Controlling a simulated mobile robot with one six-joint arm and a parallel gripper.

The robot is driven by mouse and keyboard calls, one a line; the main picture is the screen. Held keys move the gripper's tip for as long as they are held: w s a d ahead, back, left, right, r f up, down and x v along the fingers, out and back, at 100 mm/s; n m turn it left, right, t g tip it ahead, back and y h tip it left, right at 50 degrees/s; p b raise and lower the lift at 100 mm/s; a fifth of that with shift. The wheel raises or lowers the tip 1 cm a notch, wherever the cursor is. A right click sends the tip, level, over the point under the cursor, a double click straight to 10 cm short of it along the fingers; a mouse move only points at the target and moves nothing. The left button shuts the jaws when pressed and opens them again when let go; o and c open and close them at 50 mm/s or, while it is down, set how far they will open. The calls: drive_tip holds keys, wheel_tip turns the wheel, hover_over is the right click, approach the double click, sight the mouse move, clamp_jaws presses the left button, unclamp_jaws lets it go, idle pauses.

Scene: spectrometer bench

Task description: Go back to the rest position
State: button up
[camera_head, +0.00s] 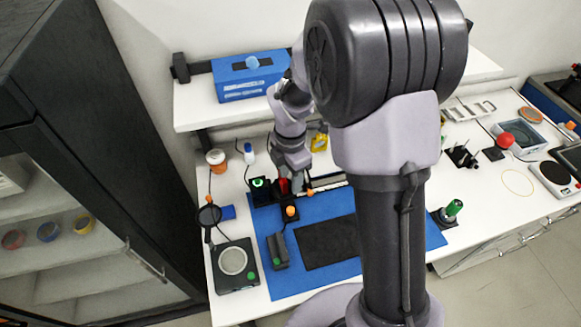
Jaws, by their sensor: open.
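My gripper (291,184) is over the left part of the blue mat (340,225), low near its back edge. It points down and is open. A small red object (284,186) shows right at the fingers. I cannot tell if it touches them. A black block with a green-lit ring (259,184) stands just left of the gripper, and a dark block with an orange knob (290,212) stands just in front of it. My arm rises in the foreground and hides part of the bench behind it.
A white shelf above the bench's back holds a blue box (248,77). A grey device with a round plate (235,263) sits at front left. A dark cabinet (80,150) stands left. A green-topped item (450,211) stands right of my arm. The dark pad (325,242) looks clear.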

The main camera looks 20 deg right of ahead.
wheel_tip(320, 180, up, 2)
drive_tip(key=shift+r, duration=0.15)
idle(0.3)
drive_tip(key=s+a+m+t+y+b, duration=0.1)
drive_tip(key=s+m+t+b, duration=0.2)
drive_tip(key=s+m+b, duration=0.5)
drive_tip(key=s+a+r+m+t+y+b, duration=0.1)
drive_tip(key=s+a+m+t+b, duration=0.1)
drive_tip(key=s+m+b, duration=0.7)
drive_tip(key=s+m, duration=0.2)
drive_tip(key=m, duration=0.6)
drive_tip(key=shift+s+a+r+m+t, duration=0.2)
drive_tip(key=shift+s+m+t, duration=0.1)
drive_tip(key=shift+t, duration=0.1)
